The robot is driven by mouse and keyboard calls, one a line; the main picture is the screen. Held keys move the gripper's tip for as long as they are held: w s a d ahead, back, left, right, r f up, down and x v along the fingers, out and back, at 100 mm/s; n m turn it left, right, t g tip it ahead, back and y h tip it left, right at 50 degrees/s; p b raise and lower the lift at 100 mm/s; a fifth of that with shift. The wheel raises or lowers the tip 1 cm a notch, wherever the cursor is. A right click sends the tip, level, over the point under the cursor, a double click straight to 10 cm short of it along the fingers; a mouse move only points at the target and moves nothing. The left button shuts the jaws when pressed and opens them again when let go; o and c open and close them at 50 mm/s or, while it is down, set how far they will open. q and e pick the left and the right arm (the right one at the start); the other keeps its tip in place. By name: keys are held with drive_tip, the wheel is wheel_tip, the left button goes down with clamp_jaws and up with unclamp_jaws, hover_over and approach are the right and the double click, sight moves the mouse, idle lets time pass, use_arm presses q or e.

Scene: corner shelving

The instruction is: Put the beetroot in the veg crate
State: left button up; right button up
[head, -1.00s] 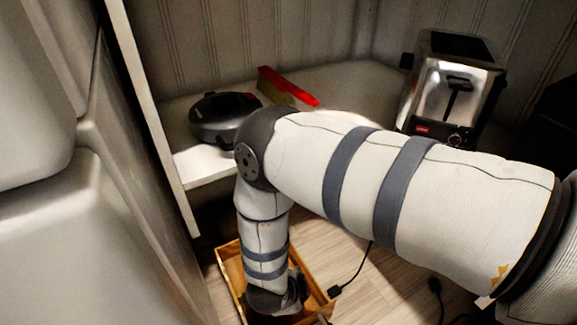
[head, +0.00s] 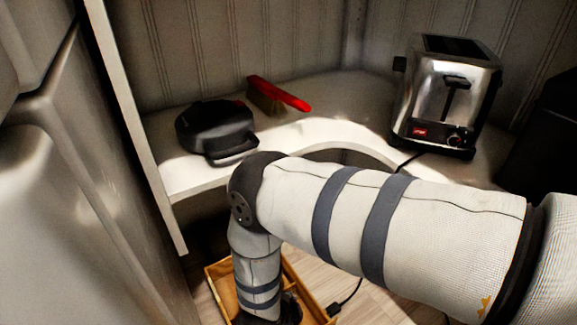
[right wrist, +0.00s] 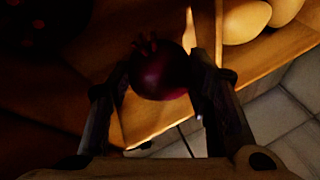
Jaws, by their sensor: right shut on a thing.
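The beetroot (right wrist: 160,78) is dark purple-red and round, with a stubby top. My right gripper (right wrist: 163,72) is shut on it, with one finger on each side. In the right wrist view the beetroot is in front of the wooden crate (right wrist: 265,62), near its lit wall; I cannot tell its exact height. In the head view the wooden crate (head: 218,287) stands on the floor, cut by the bottom edge and partly hidden behind my right arm. The right gripper's fingers are hidden there. My left gripper is not in view.
Pale round produce (right wrist: 246,20) lies in one crate compartment; dark reddish shapes (right wrist: 32,28) are at the upper left. On the corner shelf (head: 335,110) are a black appliance (head: 213,127), a red-handled brush (head: 278,93) and a toaster (head: 448,95). A cable (head: 347,297) lies near the crate.

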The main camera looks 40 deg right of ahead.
drive_tip(key=o, duration=1.2)
use_arm(q)
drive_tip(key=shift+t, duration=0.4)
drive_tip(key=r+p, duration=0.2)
drive_tip(key=p, duration=0.1)
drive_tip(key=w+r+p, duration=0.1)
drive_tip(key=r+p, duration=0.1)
drive_tip(key=p, duration=0.1)
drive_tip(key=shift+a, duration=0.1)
use_arm(e)
drive_tip(key=v, duration=1.3)
drive_tip(key=shift+d+r, duration=0.1)
drive_tip(key=shift+d, duration=0.1)
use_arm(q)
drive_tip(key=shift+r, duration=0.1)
use_arm(e)
drive_tip(key=shift+d, duration=0.1)
